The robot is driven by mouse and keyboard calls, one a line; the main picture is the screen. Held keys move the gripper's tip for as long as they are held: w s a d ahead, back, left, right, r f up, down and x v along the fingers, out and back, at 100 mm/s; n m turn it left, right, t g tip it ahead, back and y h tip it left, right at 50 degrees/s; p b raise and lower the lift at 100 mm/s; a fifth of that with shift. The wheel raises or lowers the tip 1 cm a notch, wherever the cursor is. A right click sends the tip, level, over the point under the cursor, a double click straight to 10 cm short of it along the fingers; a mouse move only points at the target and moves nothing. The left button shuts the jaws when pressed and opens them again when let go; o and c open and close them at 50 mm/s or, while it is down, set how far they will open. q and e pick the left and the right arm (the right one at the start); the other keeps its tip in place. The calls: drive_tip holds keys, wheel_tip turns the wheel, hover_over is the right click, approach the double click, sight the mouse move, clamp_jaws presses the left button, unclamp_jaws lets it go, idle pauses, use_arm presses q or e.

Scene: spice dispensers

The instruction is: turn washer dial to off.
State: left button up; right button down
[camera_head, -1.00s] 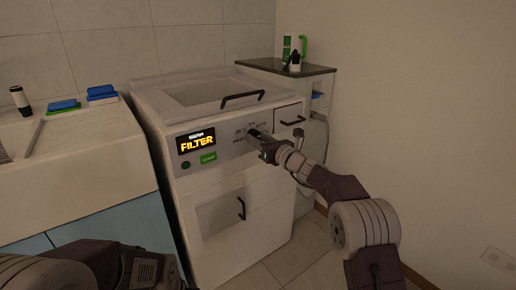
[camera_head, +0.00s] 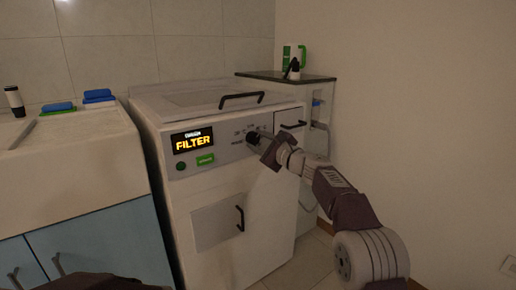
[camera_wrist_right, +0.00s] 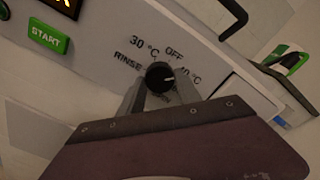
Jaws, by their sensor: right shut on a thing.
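The washer (camera_head: 222,190) stands in the middle of the head view, its lit display (camera_head: 192,140) reading FILTER. In the right wrist view, its round black dial (camera_wrist_right: 159,75) sits on the light panel among the labels RINSE, 30 °C, OFF and 40 °C. A pale mark on the dial points right, roughly toward 40 °C, with OFF above it. My right gripper (camera_wrist_right: 160,92) has a finger on each side of the dial and is shut on it. In the head view, my right gripper (camera_head: 257,143) is at the panel and partly hides the dial. My left gripper is not visible.
A green START button (camera_wrist_right: 48,37) is left of the dial. A black lid handle (camera_head: 241,99) and a drawer handle (camera_head: 293,125) stick out near my right gripper. A wall is close on the right. A counter (camera_head: 80,155) stands left.

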drive_tip(key=n+b, duration=0.2)
drive_tip(key=n, duration=0.2)
drive_tip(key=shift+f+n, duration=0.15)
drive_tip(key=shift+n, duration=0.15)
drive_tip(key=shift+n+b, duration=0.8)
drive_tip(key=shift+n, duration=1.2)
drive_tip(key=c, duration=0.8)
unclamp_jaws()
drive_tip(key=shift+c, duration=0.2)
